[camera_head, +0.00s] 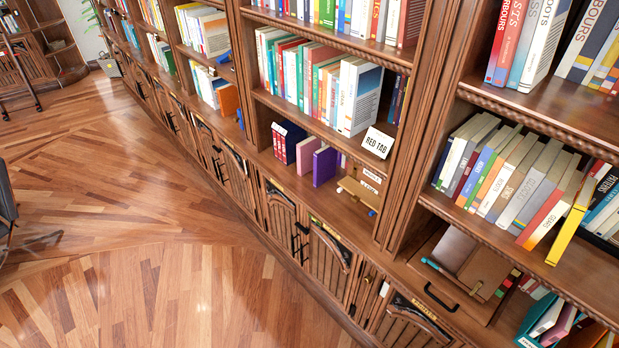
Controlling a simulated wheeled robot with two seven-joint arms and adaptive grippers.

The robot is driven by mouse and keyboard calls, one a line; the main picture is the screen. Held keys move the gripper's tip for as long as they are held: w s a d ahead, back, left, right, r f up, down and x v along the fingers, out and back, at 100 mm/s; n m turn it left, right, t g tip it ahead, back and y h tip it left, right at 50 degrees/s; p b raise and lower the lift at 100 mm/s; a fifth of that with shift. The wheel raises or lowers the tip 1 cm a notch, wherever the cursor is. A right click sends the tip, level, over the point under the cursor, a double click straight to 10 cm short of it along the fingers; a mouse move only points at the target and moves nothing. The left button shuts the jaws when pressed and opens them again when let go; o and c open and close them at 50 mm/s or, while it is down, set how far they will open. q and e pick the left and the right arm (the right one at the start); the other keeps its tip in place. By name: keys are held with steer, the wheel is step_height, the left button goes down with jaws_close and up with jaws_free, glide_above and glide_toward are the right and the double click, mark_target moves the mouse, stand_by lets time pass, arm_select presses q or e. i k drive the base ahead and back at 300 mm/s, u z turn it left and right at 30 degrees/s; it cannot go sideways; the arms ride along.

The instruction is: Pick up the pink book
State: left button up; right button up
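A pink book (306,156) stands upright on the lowest open shelf of the middle bookcase. Neither of my grippers shows in the head view.
Wooden bookcases run diagonally from upper left to lower right, with closed cabinet doors (328,262) below. A yellow book (570,222) juts out at right.

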mark_target(306, 148)
steer(key=z, duration=0.85)
steer(key=k, duration=0.15)
steer(key=u, duration=2.25)
steer(key=i, duration=2.35)
steer(key=z, duration=1.35)
steer(key=i, duration=0.65)
steer(key=z, duration=0.6)
